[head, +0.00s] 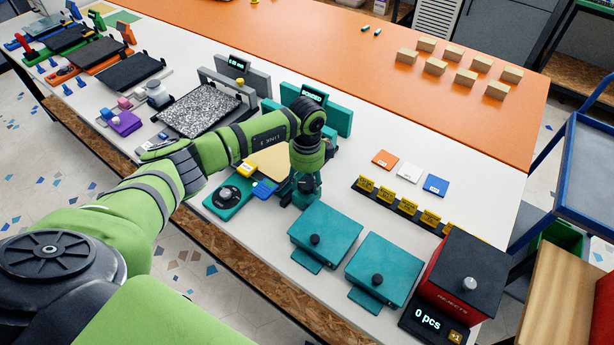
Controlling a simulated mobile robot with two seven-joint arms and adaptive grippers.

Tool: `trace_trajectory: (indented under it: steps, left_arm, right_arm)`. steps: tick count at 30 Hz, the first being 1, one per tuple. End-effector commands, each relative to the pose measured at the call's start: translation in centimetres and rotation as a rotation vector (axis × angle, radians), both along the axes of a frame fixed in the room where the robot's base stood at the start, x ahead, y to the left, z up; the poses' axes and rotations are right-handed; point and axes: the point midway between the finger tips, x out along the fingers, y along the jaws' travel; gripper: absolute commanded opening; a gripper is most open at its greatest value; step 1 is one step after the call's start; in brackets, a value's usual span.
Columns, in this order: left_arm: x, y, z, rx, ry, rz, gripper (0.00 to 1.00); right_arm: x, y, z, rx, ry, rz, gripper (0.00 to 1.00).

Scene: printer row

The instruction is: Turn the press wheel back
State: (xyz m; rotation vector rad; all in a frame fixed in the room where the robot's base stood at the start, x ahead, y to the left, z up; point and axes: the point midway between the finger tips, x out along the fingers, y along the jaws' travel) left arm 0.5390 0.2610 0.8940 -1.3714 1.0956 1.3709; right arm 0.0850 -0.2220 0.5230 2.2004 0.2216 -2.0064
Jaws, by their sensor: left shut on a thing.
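My left arm reaches in from the left, and my left gripper (303,194) points down at the right side of a teal printing station. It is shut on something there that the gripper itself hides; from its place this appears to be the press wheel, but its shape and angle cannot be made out. The station has a teal back panel (335,122) with a small lit screen (313,95) and a beige bed (272,160), partly behind my arm. My right gripper is not in view.
Two teal boxes with black knobs (326,232) (385,268) stand close to the right of the gripper. A red bin (462,270) and a counter reading "0 pcs" (428,320) stand beyond. A grey station with a speckled bed (200,110) is left.

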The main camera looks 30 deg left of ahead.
Motion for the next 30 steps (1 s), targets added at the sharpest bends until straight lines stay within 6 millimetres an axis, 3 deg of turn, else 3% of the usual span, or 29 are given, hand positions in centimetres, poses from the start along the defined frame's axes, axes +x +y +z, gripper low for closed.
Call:
trace_trajectory:
  steps: [12,30]
  left_arm:
    - [-0.10,-0.06,-0.03,0.000,0.003,0.206,0.17]
    - [-0.08,-0.02,-0.10,0.000,0.002,0.242,0.17]
  right_arm:
    - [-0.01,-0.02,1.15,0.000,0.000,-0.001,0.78]
    - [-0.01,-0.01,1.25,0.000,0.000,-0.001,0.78]
